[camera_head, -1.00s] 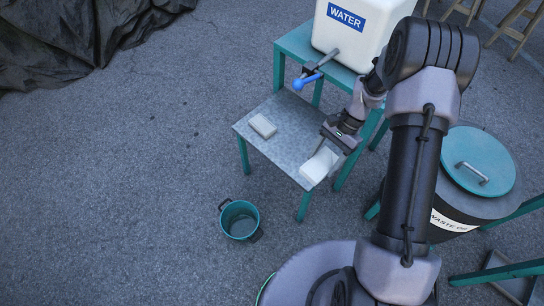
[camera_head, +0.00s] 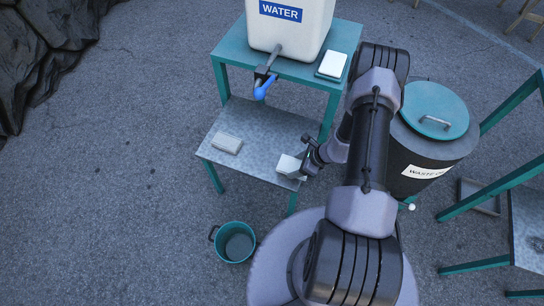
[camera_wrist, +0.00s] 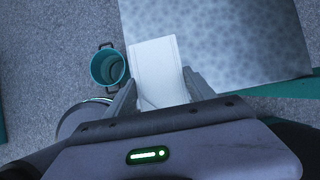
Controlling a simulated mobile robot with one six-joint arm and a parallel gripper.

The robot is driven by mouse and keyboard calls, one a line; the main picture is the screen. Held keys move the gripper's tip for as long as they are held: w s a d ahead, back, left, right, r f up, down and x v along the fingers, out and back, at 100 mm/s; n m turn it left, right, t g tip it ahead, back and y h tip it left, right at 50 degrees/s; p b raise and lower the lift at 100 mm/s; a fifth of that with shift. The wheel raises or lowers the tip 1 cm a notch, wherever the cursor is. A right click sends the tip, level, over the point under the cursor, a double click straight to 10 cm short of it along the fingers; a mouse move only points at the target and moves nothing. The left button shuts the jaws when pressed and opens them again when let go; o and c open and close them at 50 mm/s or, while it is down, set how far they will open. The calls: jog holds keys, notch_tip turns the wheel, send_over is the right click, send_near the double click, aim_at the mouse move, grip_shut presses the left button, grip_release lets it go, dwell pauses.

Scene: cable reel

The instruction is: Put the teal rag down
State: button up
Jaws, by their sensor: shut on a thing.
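No teal rag shows in either view. My gripper (camera_head: 304,164) is shut on a white pad-like thing (camera_head: 288,166) at the front right corner of the low metal table (camera_head: 262,133). In the wrist view the white thing (camera_wrist: 158,62) lies between the two fingers of my gripper (camera_wrist: 160,82), its far end reaching over the table's edge area. I cannot tell whether it touches the tabletop (camera_wrist: 220,35). What it is made of is unclear.
A pale block (camera_head: 227,142) lies at the table's left. A teal bucket (camera_head: 236,243) stands on the ground in front. A water tank (camera_head: 290,25) with a blue-handled tap (camera_head: 264,88) stands behind on a teal stand, beside another white item (camera_head: 332,64). A waste oil drum (camera_head: 432,150) is right.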

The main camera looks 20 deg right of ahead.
jog(key=b, duration=0.2)
send_over(273, 158)
jog(key=s+d, duration=0.2)
jog(key=shift+a+f, duration=0.25)
jog(key=shift+f, duration=0.25)
jog(key=f+b, duration=0.2)
jog(key=f, duration=0.2)
jog(key=shift+w+a+b, duration=0.15)
jog(key=shift+w+b, duration=0.2)
jog(key=shift+b, duration=0.05)
jog(key=shift+r, duration=0.3)
jog(key=o, duration=1.3)
jog(key=shift+f, duration=0.15)
jog(key=p+v, duration=0.5)
jog(key=v, duration=0.7)
jog(key=shift+s, duration=0.1)
